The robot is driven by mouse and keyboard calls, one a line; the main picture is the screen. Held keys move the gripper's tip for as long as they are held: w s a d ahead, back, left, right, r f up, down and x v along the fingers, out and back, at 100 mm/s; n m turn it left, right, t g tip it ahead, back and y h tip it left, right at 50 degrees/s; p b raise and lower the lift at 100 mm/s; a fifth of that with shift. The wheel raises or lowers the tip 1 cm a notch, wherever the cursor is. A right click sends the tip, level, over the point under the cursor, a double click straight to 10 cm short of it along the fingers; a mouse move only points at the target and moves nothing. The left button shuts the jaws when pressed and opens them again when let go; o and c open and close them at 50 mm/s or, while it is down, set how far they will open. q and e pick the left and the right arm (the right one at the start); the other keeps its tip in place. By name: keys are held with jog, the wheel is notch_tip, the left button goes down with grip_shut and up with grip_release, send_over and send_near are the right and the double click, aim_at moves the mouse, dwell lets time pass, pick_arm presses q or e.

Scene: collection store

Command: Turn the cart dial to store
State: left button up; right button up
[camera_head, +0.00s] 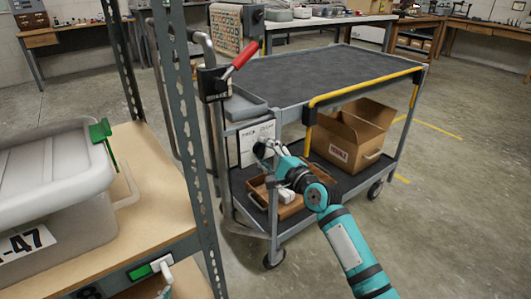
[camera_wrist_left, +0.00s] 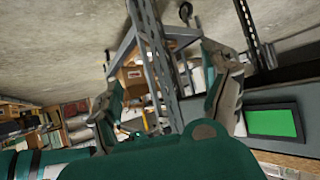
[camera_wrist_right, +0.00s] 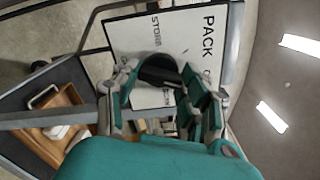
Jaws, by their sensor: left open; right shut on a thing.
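The cart's dial is a dark round knob (camera_wrist_right: 158,68) on a white plate (camera_wrist_right: 128,32) with printed words, PACK at one corner and a partly hidden "STORA" beside the knob. In the head view the plate (camera_head: 248,146) hangs on the cart's near end. My right gripper (camera_wrist_right: 160,88) is shut on the knob, one finger on each side; it also shows in the head view (camera_head: 266,150). The knob's pointer setting cannot be made out. My left gripper (camera_wrist_left: 163,98) is open, near the shelf post, apart from the cart.
The cart (camera_head: 325,75) has a yellow rail (camera_head: 365,86), a red-handled brake lever (camera_head: 240,58), and a cardboard box (camera_head: 345,135) and wooden tray (camera_head: 290,208) on its lower deck. A shelf post (camera_head: 182,120) and lidded grey bin (camera_head: 55,195) stand at left. Floor at right is clear.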

jog(key=n, duration=1)
jog(key=shift+n, duration=2.1)
jog(key=n+p, duration=0.1)
jog(key=n, duration=0.3)
jog(key=shift+p, duration=0.3)
jog(key=n+p, duration=0.1)
jog(key=n, duration=0.2)
jog(key=shift+n, duration=0.4)
pick_arm(q)
jog(key=s+a+f+g+y, duration=0.1)
jog(key=s+a+f+g, duration=0.1)
jog(key=s, duration=0.4)
jog(key=s+a+f+g+y, duration=0.1)
jog(key=s+a+f+g, duration=0.1)
jog(key=s+g, duration=0.3)
jog(key=shift+s+f+p, duration=0.3)
jog(key=shift+s+f, duration=0.2)
jog(key=shift+f, duration=0.1)
pick_arm(e)
jog(key=shift+n, duration=0.5)
